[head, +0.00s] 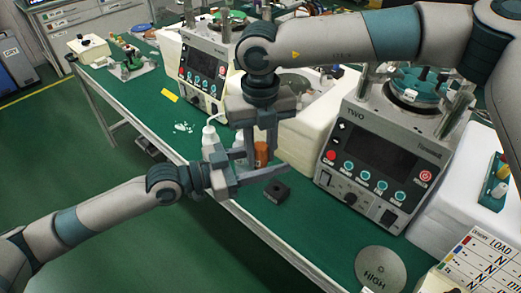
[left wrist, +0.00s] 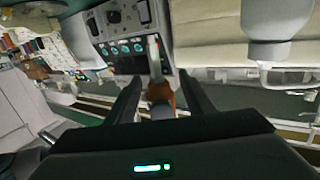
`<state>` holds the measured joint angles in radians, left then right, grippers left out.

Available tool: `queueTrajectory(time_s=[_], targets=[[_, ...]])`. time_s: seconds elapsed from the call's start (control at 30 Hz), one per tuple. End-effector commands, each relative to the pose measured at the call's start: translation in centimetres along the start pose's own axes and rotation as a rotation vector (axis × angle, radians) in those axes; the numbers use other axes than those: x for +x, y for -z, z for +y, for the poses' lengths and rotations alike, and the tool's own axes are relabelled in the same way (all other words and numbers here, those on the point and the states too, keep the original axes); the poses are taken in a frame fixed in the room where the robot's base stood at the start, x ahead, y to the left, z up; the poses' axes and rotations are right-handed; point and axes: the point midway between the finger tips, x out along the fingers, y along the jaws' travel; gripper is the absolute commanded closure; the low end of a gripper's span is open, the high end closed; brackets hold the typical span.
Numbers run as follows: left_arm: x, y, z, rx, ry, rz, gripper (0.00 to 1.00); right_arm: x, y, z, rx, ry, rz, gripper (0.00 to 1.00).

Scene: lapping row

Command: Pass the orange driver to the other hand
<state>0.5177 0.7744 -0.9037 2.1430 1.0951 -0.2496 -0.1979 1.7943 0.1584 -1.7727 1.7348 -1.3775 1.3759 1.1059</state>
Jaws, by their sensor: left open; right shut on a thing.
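The orange driver (head: 261,154) is upright in the head view, between the fingers of my right gripper (head: 261,146), which points down and is shut on it. My left gripper (head: 265,164) comes in from the left with its fingers open, close to the driver. In the left wrist view, the driver's orange part (left wrist: 163,94) shows between the two dark fingers of my left gripper (left wrist: 161,88), with a pale grey shaft-like part above it. Whether the left fingers touch it I cannot tell.
A white bottle (head: 210,138) stands just behind my left gripper. A black square block (head: 276,191) lies on the green bench below the grippers. The machine marked TWO (head: 372,150) stands to the right, and a HIGH disc (head: 381,269) lies at the front.

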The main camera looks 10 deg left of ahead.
Motion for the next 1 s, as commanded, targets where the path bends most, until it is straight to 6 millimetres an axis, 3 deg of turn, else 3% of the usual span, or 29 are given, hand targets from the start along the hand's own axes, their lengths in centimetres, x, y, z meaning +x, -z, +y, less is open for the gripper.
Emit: queueTrajectory(time_s=[0.4, 1.0], targets=[[-5.1, 0.1, -0.1, 0.003, 0.002, -0.002, 0.52, 0.0, 0.0, 0.0, 0.000, 0.000, 0.000, 0.98], [-10.0, 0.1, -0.1, 0.004, 0.001, -0.001, 0.52, 0.0, 0.0, 0.0, 0.000, 0.000, 0.000, 0.98]])
